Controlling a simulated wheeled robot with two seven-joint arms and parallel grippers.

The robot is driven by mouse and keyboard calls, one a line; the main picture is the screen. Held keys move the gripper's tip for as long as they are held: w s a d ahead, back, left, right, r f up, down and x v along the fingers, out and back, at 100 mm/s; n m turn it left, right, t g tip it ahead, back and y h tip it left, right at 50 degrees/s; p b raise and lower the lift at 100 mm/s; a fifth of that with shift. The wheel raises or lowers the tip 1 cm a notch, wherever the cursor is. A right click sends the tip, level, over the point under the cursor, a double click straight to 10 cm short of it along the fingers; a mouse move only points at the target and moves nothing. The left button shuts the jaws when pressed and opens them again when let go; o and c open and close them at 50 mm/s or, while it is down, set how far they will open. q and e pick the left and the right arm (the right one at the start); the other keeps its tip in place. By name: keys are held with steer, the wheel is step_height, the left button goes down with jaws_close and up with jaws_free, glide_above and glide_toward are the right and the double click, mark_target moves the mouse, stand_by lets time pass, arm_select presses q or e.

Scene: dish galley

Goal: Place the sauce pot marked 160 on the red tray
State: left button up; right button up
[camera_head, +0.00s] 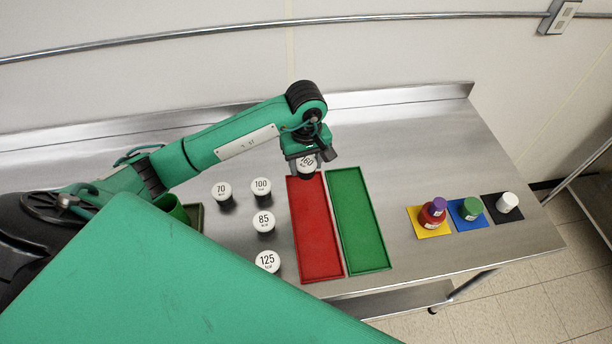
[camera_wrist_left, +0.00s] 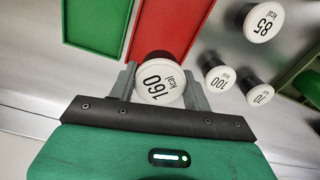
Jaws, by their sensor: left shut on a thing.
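The sauce pot marked 160 (camera_head: 307,162) has a white lid and is held in my left gripper (camera_head: 305,170), at the far end of the red tray (camera_head: 316,232). In the left wrist view the 160 pot (camera_wrist_left: 160,82) sits between the two fingers of my left gripper (camera_wrist_left: 160,85), which is shut on it. The red tray (camera_wrist_left: 168,25) lies just beyond the pot there and looks empty. I cannot tell how high the pot is above the table or tray. My right gripper is not in view.
Pots marked 70 (camera_head: 222,190), 100 (camera_head: 261,186), 85 (camera_head: 263,221) and 125 (camera_head: 267,261) stand left of the red tray. An empty green tray (camera_head: 358,222) lies right of it. Yellow (camera_head: 429,229), blue (camera_head: 468,221) and black (camera_head: 493,210) mats hold small items further right.

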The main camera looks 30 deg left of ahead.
mark_target(306, 190)
arm_select(q)
step_height(306, 190, down, 4)
steer(key=shift+r+p, duration=0.25)
steer(key=shift+p, duration=0.1)
steer(key=shift+f+p, duration=0.65)
steer(key=shift+f, duration=1.4)
steer(key=o, duration=0.5)
steer(key=shift+f+b, duration=0.1)
steer(key=shift+b, duration=0.2)
steer(key=o, duration=0.5)
